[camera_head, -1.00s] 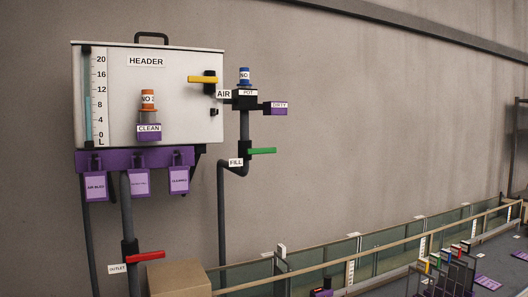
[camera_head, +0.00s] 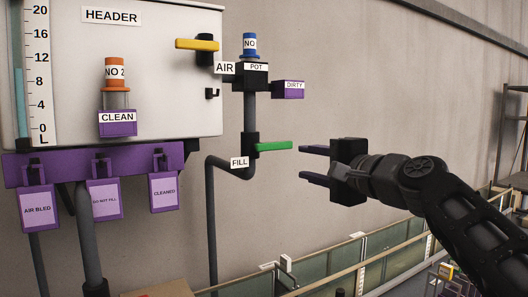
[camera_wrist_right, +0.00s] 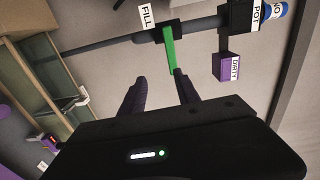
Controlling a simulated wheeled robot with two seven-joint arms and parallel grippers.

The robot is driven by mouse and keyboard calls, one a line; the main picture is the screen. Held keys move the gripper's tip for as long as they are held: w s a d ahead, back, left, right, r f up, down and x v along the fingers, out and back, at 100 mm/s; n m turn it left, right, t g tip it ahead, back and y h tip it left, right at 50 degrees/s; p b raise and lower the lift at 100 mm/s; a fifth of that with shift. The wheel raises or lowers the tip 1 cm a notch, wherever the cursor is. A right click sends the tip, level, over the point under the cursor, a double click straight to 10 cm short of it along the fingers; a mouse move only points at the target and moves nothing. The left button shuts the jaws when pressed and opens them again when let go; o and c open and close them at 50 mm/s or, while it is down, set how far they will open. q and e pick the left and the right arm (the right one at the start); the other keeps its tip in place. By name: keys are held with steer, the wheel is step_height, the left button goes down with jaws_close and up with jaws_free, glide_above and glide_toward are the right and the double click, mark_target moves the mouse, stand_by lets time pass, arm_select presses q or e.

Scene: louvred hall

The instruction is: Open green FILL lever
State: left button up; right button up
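The green FILL lever (camera_head: 274,146) sticks out sideways to the right from its black valve body (camera_head: 250,145) on the grey pipe, beside the white FILL label (camera_head: 239,162). My right gripper (camera_head: 308,164) is open and empty, just right of the lever's free end, with its fingers pointing left. In the right wrist view the green lever (camera_wrist_right: 170,50) points down toward the gap between my spread fingers (camera_wrist_right: 158,84). Its tip is close to the right-hand finger; I cannot tell whether they touch. My left gripper is not in view.
The white HEADER tank (camera_head: 165,70) with a yellow AIR lever (camera_head: 197,44) is at the left. Above the lever are the POT fitting (camera_head: 252,76) and purple DIRTY box (camera_head: 288,90). Purple tags (camera_head: 104,200) hang below the tank. Open wall lies behind the gripper.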

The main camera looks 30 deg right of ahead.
mark_target(283, 147)
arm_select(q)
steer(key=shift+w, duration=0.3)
arm_select(e)
steer(key=shift+s+r, duration=0.35)
steer(key=shift+r, duration=0.25)
steer(key=shift+s+r, duration=0.3)
steer(key=shift+r, duration=0.25)
steer(key=shift+w, duration=0.1)
